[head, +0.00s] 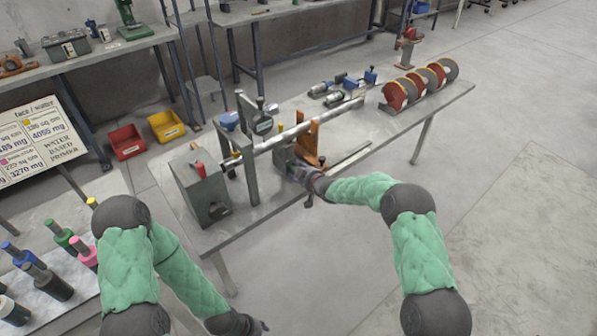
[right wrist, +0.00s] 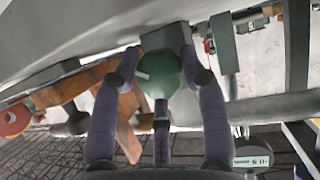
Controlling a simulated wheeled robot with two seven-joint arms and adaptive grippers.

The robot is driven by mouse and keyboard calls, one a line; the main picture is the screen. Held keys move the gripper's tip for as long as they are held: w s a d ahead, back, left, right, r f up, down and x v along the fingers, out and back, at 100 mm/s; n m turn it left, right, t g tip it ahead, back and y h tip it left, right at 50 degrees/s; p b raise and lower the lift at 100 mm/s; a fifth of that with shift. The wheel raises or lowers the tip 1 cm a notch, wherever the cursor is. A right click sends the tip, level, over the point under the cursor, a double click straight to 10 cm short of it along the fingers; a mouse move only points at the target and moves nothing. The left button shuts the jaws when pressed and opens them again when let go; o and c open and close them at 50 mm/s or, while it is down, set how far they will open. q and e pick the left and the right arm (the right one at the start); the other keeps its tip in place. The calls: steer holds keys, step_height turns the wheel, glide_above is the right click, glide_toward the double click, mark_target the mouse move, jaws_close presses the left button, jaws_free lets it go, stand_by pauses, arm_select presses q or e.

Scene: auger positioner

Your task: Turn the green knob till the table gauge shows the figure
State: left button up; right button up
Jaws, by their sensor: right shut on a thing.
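The green knob (right wrist: 158,74) sits between the fingers of my right gripper (right wrist: 168,62) in the right wrist view, with a small white mark on its left side. The fingers are shut around it. In the head view my right gripper (head: 297,171) is at the front of the grey block on the bench machine, and it hides the knob. The table gauge (head: 263,126) stands behind the long bar; its figure is too small to read. It also seems to show in the right wrist view (right wrist: 252,160). My left gripper (head: 252,326) is low at the bottom edge, its fingers unclear.
The machine's long metal bar (head: 300,130) and orange bracket (head: 307,140) are close to my right gripper. A grey box with a red lever (head: 200,170) stands at the bench's left end. Red discs (head: 420,85) stand at the right. The floor at right is clear.

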steer(key=shift+a+r, duration=0.1)
steer(key=shift+a, duration=0.05)
stand_by(0.3)
steer(key=o, duration=0.8)
steer(key=shift+o, duration=0.2)
steer(key=shift+s+d+r, duration=0.3)
steer(key=shift+s+d, duration=0.1)
steer(key=shift+s, duration=0.15)
steer(key=v, duration=1)
steer(key=shift+s, duration=0.25)
